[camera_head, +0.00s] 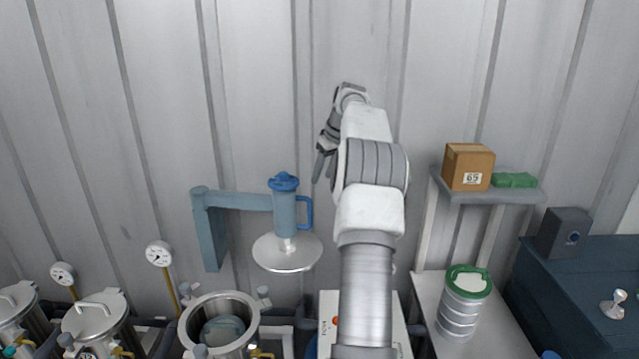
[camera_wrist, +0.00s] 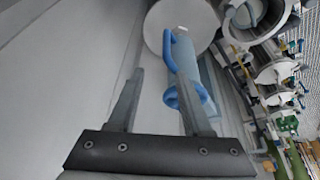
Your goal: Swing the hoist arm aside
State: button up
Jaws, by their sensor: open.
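The blue hoist arm (camera_head: 240,201) reaches out to the right from its post by the corrugated wall. At its end is a blue cylinder (camera_head: 285,213) with a bright blue knob on top and a blue handle (camera_head: 307,212) on its right side. A round metal lid (camera_head: 287,252) hangs below it, to the right of the open vessel (camera_head: 219,320). My gripper (camera_head: 322,164) is raised to the right of the cylinder, apart from it. In the wrist view my gripper (camera_wrist: 158,88) is open and empty, with the handle (camera_wrist: 169,51) beyond the fingertips.
Closed vessels (camera_head: 95,314) and dial gauges (camera_head: 159,254) stand at left. At right a shelf (camera_head: 490,194) holds a brown box (camera_head: 468,167) and a green item. A steel canister (camera_head: 464,302) with a green rim stands below it. The wall is close behind the hoist.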

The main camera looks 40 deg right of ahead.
jog(key=shift+c, duration=1)
jog(key=a+f+g, duration=0.1)
jog(key=f, duration=0.1)
jog(key=a+f+n+b, duration=0.1)
jog(key=f, duration=0.1)
jog(key=a+f+n+g+h+b, duration=0.1)
jog(key=f, duration=0.1)
jog(key=shift+w+a+g, duration=0.25)
jog(key=shift+g, duration=0.05)
grip_shut()
jog(key=a+f+n+g+h+b, duration=0.4)
jog(key=a+f+n+h, duration=0.15)
jog(key=f, duration=0.25)
jog(key=w+a+n+t+h+b, duration=0.3)
jog(key=a+n+h+b, duration=0.2)
jog(key=a+n+h, duration=0.45)
jog(key=d+f+n+y, duration=0.1)
jog(key=d+f+n, duration=0.1)
jog(key=d, duration=1.1)
jog(key=shift+w+d+f+y+p, duration=0.25)
jog(key=shift+w+f+y+p, duration=0.1)
jog(key=shift+f, duration=0.3)
